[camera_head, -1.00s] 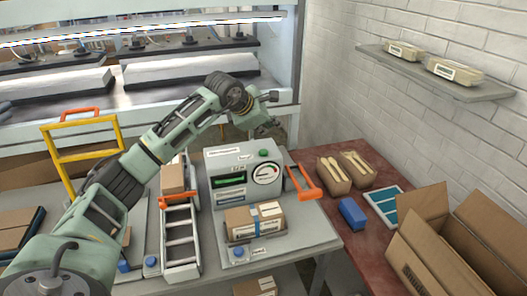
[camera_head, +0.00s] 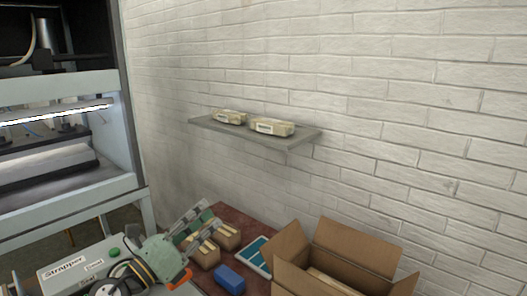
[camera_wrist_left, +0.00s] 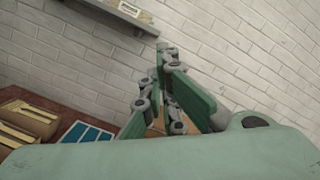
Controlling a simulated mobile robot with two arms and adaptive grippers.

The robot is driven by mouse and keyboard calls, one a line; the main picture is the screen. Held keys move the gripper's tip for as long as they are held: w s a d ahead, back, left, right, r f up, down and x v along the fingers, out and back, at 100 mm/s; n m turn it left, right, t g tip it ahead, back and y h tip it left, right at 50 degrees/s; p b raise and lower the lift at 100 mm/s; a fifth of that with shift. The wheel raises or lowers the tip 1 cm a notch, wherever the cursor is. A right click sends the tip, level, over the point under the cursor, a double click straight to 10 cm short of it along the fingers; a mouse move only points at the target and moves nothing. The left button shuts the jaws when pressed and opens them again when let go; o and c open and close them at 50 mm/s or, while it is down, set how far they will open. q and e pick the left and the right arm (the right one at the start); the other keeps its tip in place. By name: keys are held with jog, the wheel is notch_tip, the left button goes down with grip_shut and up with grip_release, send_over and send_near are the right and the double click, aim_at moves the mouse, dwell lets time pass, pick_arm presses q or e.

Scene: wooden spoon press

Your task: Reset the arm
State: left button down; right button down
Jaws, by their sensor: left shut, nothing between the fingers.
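My left gripper (camera_head: 200,222) is pale green and grey, low in the head view, above the red-brown table beside the paper bags of wooden spoons. In the left wrist view, its fingers (camera_wrist_left: 162,92) are together with nothing held between them, and the white brick wall is behind them. My left arm comes in low, in front of the machine marked "Strapper" (camera_head: 62,278). My right gripper is not in view.
Spoon bags (camera_head: 228,238), a blue block (camera_head: 231,281), a blue-panelled tray (camera_head: 254,250) and an open cardboard box (camera_head: 350,242) crowd the table. A wall shelf (camera_head: 300,138) holds two packs (camera_head: 272,127). An orange handle (camera_head: 178,280) is near the arm. The space before the wall is clear.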

pick_arm(q)
jog(key=s+a+f+n+y, duration=0.55)
jog(key=f+n+y, duration=0.2)
jog(key=n, duration=0.65)
jog(key=s+a+f+n+y, duration=0.4)
jog(key=a+f+n+y, duration=0.4)
jog(key=n, duration=0.5)
jog(key=s+d+f+n+g+h, duration=0.1)
jog(key=s+d+f+n+g, duration=0.2)
jog(key=s+f, duration=0.45)
jog(key=s+d+f+n+g+h, duration=0.15)
jog(key=s+f+g, duration=0.35)
jog(key=s, duration=0.5)
jog(key=s+d+f+n+g, duration=0.25)
jog(key=s+f+g, duration=0.25)
jog(key=s, duration=0.4)
notch_tip(320, 180, down, 27)
jog(key=s+g, duration=0.1)
jog(key=s, duration=0.1)
jog(key=s+a+f+g, duration=0.1)
jog(key=s+a+f, duration=0.2)
jog(key=s+f, duration=1.2)
jog(key=shift+s+a+f, duration=0.15)
jog(key=shift+s+f, duration=0.2)
jog(key=shift+s, duration=0.7)
